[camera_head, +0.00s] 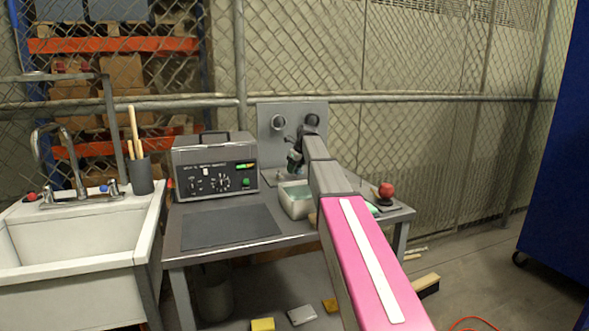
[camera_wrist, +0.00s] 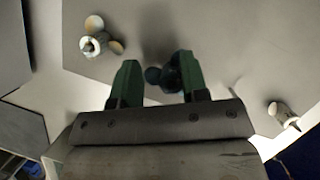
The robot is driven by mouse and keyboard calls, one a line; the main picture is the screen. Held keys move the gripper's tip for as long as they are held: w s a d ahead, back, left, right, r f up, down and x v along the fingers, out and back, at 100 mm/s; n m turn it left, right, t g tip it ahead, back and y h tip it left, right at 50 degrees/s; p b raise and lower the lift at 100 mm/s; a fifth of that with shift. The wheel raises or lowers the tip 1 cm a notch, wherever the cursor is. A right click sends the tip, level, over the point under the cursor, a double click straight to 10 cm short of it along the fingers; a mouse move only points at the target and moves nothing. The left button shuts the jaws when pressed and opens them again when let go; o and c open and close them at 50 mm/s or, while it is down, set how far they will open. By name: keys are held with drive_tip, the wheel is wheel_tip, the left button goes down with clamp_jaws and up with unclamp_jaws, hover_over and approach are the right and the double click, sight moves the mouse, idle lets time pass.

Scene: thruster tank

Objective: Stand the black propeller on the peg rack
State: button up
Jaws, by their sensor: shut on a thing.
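My gripper (camera_head: 295,160) is in front of the grey upright panel (camera_head: 268,113) at the back of the bench. In the wrist view its two green fingers (camera_wrist: 158,65) are shut on a dark, rounded thing, which looks like the black propeller (camera_wrist: 164,77). The propeller shows between the fingers, closer to the right one; its lower part is hidden by the gripper. In the head view I cannot make it out clearly. I cannot pick out the peg rack for certain; my arm covers part of the bench's right side.
A white tub (camera_head: 294,208) stands below my gripper. A grey control box (camera_head: 216,167) and dark mat (camera_head: 230,227) are to its left. A red knob (camera_head: 386,190) stands at the bench's right end. The wrist view shows a pale round fitting with tan lobes (camera_wrist: 93,42) and a pale cylinder (camera_wrist: 279,111).

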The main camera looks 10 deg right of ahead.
drive_tip(key=shift+f, duration=0.65)
idle(0.5)
drive_tip(key=o, duration=1)
drive_tip(key=shift+o, duration=0.2)
drive_tip(key=shift+r, duration=0.1)
drive_tip(key=shift+r, duration=3.9)
